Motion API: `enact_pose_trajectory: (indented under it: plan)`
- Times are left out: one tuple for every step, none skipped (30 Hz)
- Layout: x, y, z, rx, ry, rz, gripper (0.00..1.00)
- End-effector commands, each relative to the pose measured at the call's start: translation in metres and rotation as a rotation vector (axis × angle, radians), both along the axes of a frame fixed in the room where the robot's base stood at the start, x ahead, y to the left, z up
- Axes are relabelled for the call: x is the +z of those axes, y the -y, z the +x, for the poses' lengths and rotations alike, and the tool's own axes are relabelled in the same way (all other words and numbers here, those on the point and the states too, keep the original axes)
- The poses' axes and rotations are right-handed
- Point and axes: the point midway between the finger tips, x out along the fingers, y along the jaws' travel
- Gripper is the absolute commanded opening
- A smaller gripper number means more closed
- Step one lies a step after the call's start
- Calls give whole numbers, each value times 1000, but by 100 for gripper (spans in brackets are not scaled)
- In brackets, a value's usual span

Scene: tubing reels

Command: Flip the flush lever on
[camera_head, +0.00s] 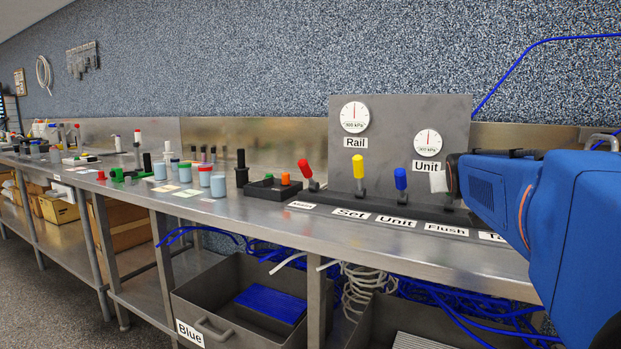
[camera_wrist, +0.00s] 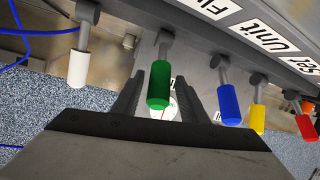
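The flush lever appears to be the green-handled one (camera_wrist: 159,86), in the row between the white lever (camera_wrist: 78,68) and the blue lever (camera_wrist: 229,104). In the wrist view its handle lies between the two dark fingers of my gripper (camera_wrist: 163,95). The fingers stand apart with a small gap at each side of the handle. In the head view the Flush label (camera_head: 446,229) is on the bench edge, and my gripper (camera_head: 441,181) is above it, seen from the side. The green handle is hidden there.
The blue lever also shows in the head view (camera_head: 400,179), left of my gripper, with the yellow lever (camera_head: 358,167) and red lever (camera_head: 305,169) further left. The grey gauge panel (camera_head: 390,125) stands close behind. Cups and small parts crowd the bench to the left.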

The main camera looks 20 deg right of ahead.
Motion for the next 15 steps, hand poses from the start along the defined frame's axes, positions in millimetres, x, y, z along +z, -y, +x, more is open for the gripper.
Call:
enact_pose_trajectory:
  plan:
    - [0,0,0,0,0,0,43]
    - [0,0,0,0,0,0,43]
    - [0,0,0,0,0,0,43]
    - [0,0,0,0,0,0,43]
    - [0,0,0,0,0,0,43]
    - [0,0,0,0,0,0,43]
    - [0,0,0,0,0,0,43]
    - [0,0,0,0,0,0,43]
    - [1,0,0,0,1,-1,43]
    - [1,-1,-1,0,1,-1,43]
    - [1,-1,-2,0,1,-1,43]
    - [2,-3,-3,0,1,-1,43]
    - [3,-4,-5,0,1,-1,43]
    - [4,-6,-7,0,1,-1,43]
    - [5,-9,-10,0,2,-1,43]
